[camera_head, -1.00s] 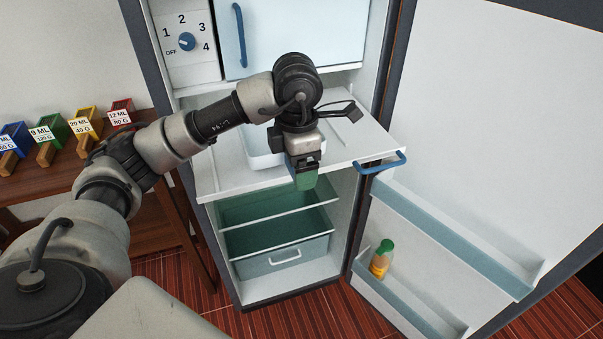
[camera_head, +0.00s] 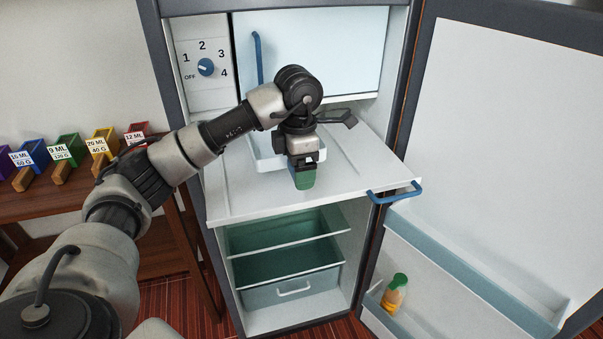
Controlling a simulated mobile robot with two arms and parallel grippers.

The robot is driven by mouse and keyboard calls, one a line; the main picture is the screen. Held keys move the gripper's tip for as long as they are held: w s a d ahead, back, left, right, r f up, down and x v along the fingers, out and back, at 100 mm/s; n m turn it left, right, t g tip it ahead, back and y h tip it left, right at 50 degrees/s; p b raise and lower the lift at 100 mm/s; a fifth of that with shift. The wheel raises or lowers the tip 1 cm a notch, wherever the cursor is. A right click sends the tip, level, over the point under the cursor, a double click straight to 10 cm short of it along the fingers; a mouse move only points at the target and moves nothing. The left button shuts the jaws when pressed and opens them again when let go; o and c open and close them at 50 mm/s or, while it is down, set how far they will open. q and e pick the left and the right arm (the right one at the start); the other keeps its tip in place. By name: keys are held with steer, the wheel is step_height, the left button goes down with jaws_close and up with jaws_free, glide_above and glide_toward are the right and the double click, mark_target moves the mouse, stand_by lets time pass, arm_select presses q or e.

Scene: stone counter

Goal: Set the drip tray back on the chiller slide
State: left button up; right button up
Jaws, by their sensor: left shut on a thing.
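The drip tray (camera_head: 262,152) is a shallow white tray, partly hidden behind my left gripper and wrist. It is over the chiller slide (camera_head: 255,195), a white pulled-out shelf with a blue handle (camera_head: 397,191) at its front right corner. My left gripper (camera_head: 304,178) points down with green fingertips and is shut on the tray's near right rim. I cannot tell whether the tray's underside touches the slide. My right gripper is not in view.
The fridge door (camera_head: 495,130) stands open at the right, with a bottle (camera_head: 394,293) in its lower rack. A drawer (camera_head: 290,285) lies below the slide. A dial panel (camera_head: 205,68) and a blue-handled flap (camera_head: 310,50) are above. Coloured bins (camera_head: 64,153) stand at the left.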

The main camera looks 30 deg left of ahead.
arm_select(q)
steer(key=shift+w+a, duration=0.5)
steer(key=shift+a, duration=0.1)
steer(key=shift+f+b, duration=0.9)
steer(key=shift+f, duration=0.4)
steer(key=o, duration=1)
steer(key=shift+r, duration=0.2)
step_height(320, 180, up, 10)
steer(key=shift+r+p, duration=0.2)
steer(key=shift+p, duration=0.1)
